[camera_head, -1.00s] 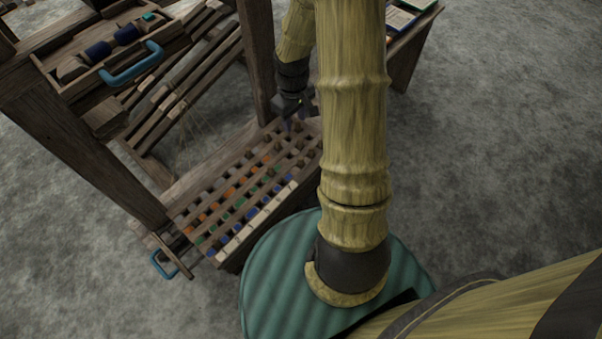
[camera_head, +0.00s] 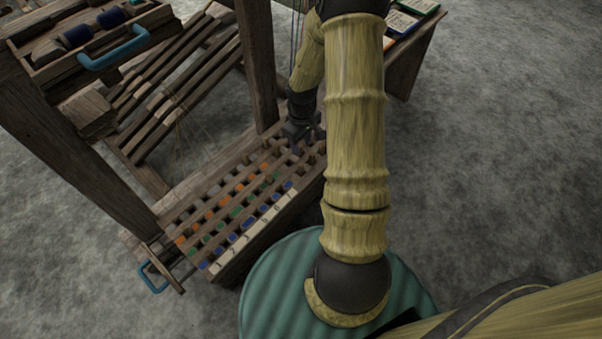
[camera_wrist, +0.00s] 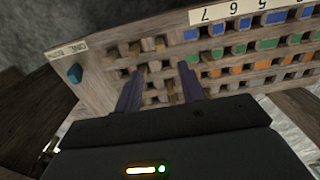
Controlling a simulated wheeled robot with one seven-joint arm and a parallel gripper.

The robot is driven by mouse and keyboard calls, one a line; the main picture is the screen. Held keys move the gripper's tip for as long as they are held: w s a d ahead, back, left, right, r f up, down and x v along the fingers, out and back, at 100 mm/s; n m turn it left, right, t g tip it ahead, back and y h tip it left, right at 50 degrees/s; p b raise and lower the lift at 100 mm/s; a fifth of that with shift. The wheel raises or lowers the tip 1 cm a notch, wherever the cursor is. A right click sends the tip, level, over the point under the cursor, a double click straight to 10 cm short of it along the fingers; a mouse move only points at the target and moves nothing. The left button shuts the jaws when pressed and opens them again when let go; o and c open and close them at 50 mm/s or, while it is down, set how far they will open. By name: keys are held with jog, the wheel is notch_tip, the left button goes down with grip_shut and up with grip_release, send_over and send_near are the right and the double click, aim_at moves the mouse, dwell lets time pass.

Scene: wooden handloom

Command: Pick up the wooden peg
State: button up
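Several short wooden pegs (camera_wrist: 160,44) stand in the square holes of a slatted wooden board (camera_head: 178,221). In the head view, pegs (camera_head: 303,163) show at the board's far right end, beside my gripper (camera_head: 302,136). In the wrist view, my gripper (camera_wrist: 162,68) has its two dark fingers apart over the peg rows. Another peg (camera_wrist: 172,88) shows between the fingers, and I see no finger closed on it. Which peg the task means cannot be told. My arm hides part of the board's right side in the head view.
Colored blocks in orange, green and blue fill other holes, beside a numbered white strip (camera_head: 250,229). A loom post (camera_head: 258,65) rises close left of my gripper. A blue-handled tray (camera_head: 70,62) is at upper left. A small table with books (camera_head: 402,22) stands behind.

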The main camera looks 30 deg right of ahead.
aim_at(301, 164)
notch_tip(301, 164, down, 7)
jog(key=b, duration=0.3)
jog(key=shift+f, duration=0.15)
jog(key=shift+f, duration=0.1)
notch_tip(301, 164, down, 5)
jog(key=b, duration=0.4)
dwell(0.4)
grip_shut()
